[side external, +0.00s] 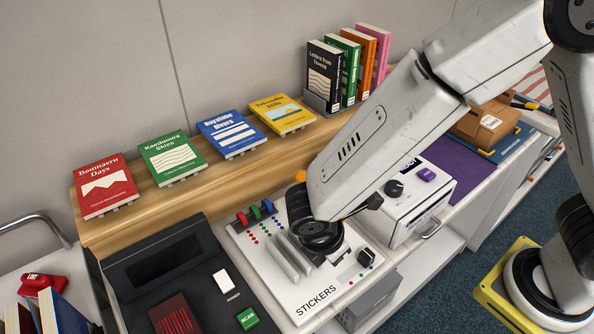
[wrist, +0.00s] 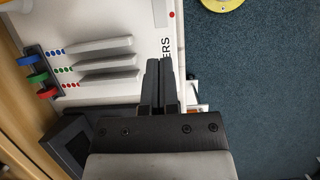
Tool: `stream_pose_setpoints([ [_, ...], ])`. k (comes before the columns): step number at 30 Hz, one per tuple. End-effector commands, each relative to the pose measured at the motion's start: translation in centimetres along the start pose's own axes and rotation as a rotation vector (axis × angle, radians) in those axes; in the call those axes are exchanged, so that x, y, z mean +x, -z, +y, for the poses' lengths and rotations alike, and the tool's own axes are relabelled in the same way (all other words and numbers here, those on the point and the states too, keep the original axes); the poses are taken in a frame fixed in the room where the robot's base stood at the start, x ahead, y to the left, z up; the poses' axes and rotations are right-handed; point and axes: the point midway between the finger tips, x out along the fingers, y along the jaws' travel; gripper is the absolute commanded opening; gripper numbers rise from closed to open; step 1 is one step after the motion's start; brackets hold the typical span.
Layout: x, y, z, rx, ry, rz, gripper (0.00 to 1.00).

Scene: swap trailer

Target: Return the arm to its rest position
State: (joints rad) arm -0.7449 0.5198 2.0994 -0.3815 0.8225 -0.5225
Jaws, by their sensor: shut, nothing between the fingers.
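My gripper shows in the wrist view (wrist: 158,66), with its two dark fingers together and nothing between them. It points toward the front edge of the white sticker board, with the blue carpet beyond to the right. In the side external view my arm reaches down over the sticker board (side external: 312,304), and its lower end hides part of the board. The fingers are hidden there. The yellow plate (side external: 488,291) under my base stands at the right.
Several books lie on the wooden shelf (side external: 180,203), and others stand upright behind my arm. A black console (side external: 205,283) lies left of the board. A white box with a knob (side external: 433,188) stands close to its right. Blue carpet (side external: 440,290) is clear.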

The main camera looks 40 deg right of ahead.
Motion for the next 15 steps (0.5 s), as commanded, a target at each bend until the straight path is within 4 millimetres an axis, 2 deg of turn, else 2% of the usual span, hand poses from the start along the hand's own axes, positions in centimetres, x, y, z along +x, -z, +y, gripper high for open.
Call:
stream_pose_setpoints([
  [11,-0.05,-0.05,0.02,0.004,0.001,0.002,0.0],
  [15,-0.03,-0.69,0.23,0.049,0.008,0.02,0.0],
])
